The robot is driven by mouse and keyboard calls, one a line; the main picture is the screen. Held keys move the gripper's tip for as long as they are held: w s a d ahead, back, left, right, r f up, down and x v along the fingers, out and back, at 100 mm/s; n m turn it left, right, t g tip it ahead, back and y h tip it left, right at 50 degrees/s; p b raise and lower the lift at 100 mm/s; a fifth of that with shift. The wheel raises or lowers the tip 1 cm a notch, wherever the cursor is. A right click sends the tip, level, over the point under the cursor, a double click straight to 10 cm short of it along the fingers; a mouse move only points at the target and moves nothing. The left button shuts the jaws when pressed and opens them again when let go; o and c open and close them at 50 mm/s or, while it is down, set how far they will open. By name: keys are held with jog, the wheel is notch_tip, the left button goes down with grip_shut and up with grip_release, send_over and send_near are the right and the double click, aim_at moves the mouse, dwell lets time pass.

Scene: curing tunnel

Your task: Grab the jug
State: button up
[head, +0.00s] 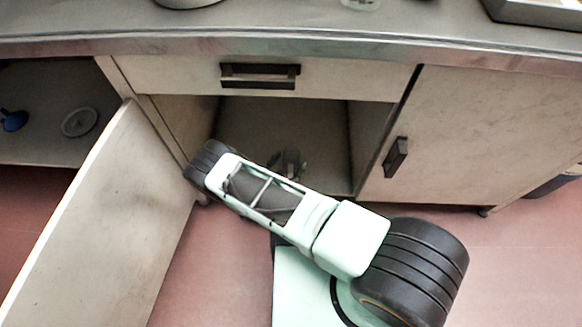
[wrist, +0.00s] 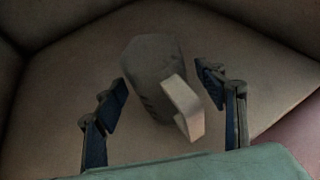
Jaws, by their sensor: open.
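The jug (wrist: 152,72) stands on the cabinet floor in the wrist view, grey-brown, with a pale handle (wrist: 182,106) turned toward my gripper. My gripper (wrist: 163,88) is open, with one dark finger on each side of the jug and handle. I see a gap between each finger and the jug, and it is not gripped. In the head view my arm reaches into the open cabinet, and a small dark shape (head: 291,163) inside is too dim to tell apart as gripper or jug.
The open cabinet door (head: 100,215) swings out at the left. A drawer front (head: 330,82) is above the opening and a closed door (head: 480,140) is at the right. The worktop (head: 300,22) overhangs. A blue item (head: 13,120) and a round disc (head: 79,122) lie in the left bay.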

jog(key=shift+w+d+f, duration=0.2)
jog(key=shift+w, duration=0.3)
jog(key=shift+c, duration=0.5)
jog(key=c, duration=1.1)
jog(key=shift+r, duration=0.15)
jog(key=shift+c, duration=0.2)
